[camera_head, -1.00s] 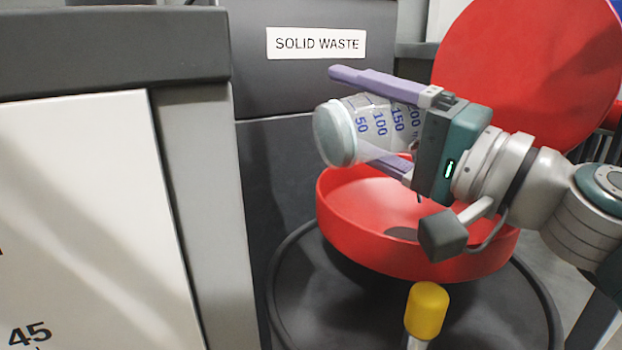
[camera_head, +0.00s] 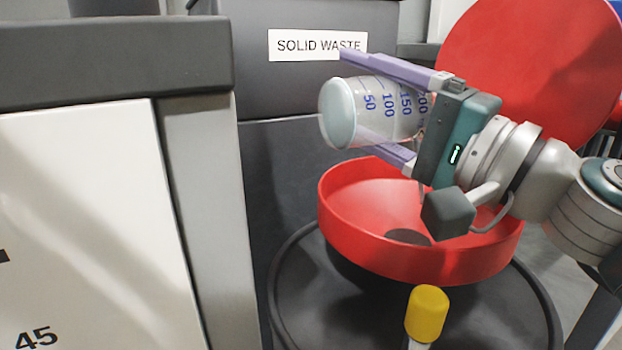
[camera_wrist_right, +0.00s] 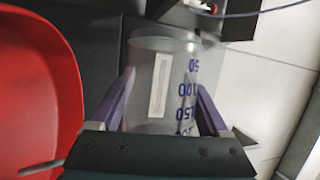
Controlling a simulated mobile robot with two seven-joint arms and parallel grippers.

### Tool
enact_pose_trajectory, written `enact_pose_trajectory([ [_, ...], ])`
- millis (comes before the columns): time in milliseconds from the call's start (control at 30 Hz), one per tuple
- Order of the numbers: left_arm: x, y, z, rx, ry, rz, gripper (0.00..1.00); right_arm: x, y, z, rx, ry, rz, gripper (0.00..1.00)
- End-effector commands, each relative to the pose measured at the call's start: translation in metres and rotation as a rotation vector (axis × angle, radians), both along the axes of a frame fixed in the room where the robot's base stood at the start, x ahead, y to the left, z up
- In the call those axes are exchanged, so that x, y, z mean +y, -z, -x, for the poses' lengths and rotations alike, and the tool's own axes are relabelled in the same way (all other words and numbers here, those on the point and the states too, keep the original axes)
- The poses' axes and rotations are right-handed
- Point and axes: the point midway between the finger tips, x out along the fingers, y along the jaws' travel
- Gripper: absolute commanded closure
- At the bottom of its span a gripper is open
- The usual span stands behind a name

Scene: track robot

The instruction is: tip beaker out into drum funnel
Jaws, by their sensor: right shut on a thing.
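A clear beaker (camera_head: 385,118) with blue volume marks lies nearly on its side above the red drum funnel (camera_head: 340,225). Its base faces left and its marks rise toward the right. My right gripper (camera_head: 372,104) is shut on its sides with purple fingers. The beaker's mouth is hidden by the gripper. I cannot tell whether anything is inside. In the right wrist view the beaker (camera_wrist_right: 160,85) sits between both fingers (camera_wrist_right: 162,105), and the funnel (camera_wrist_right: 40,90) shows at the left. The funnel is a wide dish with a dark opening. My left gripper is not in view.
The raised red lid (camera_head: 525,75) stands behind the arm. The funnel sits on a black drum (camera_head: 310,300), with a yellow knob (camera_head: 426,313) in front. A grey bin labelled solid waste (camera_head: 318,45) stands behind, and a white-fronted cabinet (camera_head: 90,220) fills the left.

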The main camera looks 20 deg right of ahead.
Motion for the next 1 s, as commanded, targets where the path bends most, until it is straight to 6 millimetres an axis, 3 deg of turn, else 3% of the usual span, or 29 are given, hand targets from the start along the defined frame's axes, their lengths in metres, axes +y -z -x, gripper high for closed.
enact_pose_trajectory([
  [733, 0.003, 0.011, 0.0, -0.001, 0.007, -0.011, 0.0, -0.008, -0.008, 0.0, -0.003, 0.001, -0.189, 0.84],
  [833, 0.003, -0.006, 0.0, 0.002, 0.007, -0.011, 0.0, -0.002, -0.009, 0.0, 0.003, -0.001, -0.033, 0.84],
  [900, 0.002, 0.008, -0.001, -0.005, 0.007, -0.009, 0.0, 0.007, 0.032, 0.0, 0.009, -0.003, 0.177, 0.84],
  [933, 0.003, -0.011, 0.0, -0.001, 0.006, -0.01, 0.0, 0.012, 0.013, 0.0, 0.004, -0.003, 0.196, 0.84],
  [1000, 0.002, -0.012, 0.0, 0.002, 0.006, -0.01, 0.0, 0.015, 0.015, 0.0, 0.004, 0.0, 0.225, 0.84],
])
